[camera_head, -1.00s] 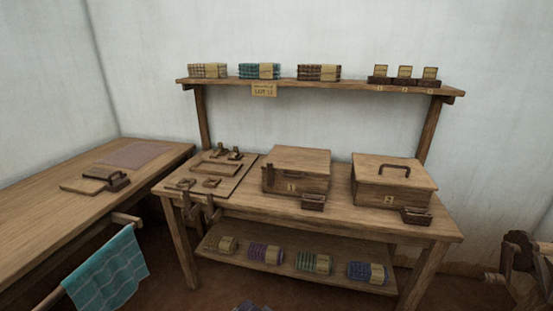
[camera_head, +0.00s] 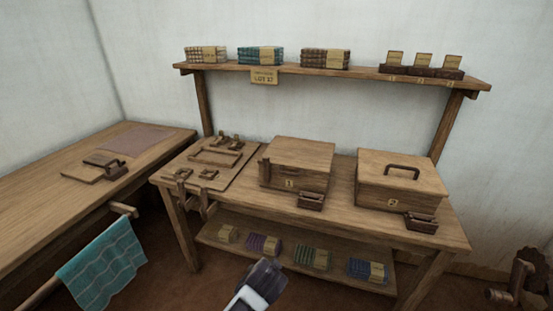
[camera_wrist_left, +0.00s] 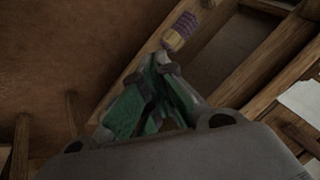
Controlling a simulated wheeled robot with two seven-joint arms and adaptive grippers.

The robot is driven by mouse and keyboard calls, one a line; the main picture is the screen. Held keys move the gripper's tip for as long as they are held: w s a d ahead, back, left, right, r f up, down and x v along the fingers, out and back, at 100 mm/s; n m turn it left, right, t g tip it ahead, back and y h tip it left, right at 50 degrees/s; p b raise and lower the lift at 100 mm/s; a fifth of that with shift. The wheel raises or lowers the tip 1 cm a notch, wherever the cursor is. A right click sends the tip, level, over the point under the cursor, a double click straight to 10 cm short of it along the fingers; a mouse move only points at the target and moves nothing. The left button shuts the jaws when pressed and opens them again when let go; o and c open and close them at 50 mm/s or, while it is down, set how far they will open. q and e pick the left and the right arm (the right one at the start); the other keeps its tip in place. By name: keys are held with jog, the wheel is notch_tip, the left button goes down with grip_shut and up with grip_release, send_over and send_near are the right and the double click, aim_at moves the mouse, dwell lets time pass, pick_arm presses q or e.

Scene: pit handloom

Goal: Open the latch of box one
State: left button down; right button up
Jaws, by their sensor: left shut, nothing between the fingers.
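Box one (camera_head: 297,158) is a closed wooden box marked "1" on the middle of the workbench. A dark upright piece (camera_head: 265,172), which may be its latch, stands at the left end of its front. It is too small to tell how it is fastened. My left gripper (camera_head: 268,270) is low in front of the bench, below and apart from box one. In the left wrist view its green fingers (camera_wrist_left: 163,62) are shut and empty, with a purple cloth bundle (camera_wrist_left: 181,30) beyond them. My right gripper is not in view.
Box two (camera_head: 400,182) with a top handle stands right of box one. Small dark trays (camera_head: 311,201) sit before both boxes. A board with wooden fittings (camera_head: 210,165) lies at left. Cloth bundles (camera_head: 313,257) line the lower shelf. An upper shelf (camera_head: 330,72) runs behind.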

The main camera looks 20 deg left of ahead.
pick_arm(q)
jog(key=w+r, duration=0.1)
jog(key=w, duration=0.1)
jog(key=m+t+y+p, duration=0.4)
jog(key=t+y+p, duration=0.1)
jog(key=t+y, duration=0.15)
send_near(281, 170)
notch_tip(281, 170, up, 3)
jog(key=s+d, duration=0.1)
jog(key=d, duration=0.1)
jog(key=shift+s+r+t, duration=0.1)
jog(key=shift+r+t, duration=0.1)
jog(key=shift+t, duration=0.25)
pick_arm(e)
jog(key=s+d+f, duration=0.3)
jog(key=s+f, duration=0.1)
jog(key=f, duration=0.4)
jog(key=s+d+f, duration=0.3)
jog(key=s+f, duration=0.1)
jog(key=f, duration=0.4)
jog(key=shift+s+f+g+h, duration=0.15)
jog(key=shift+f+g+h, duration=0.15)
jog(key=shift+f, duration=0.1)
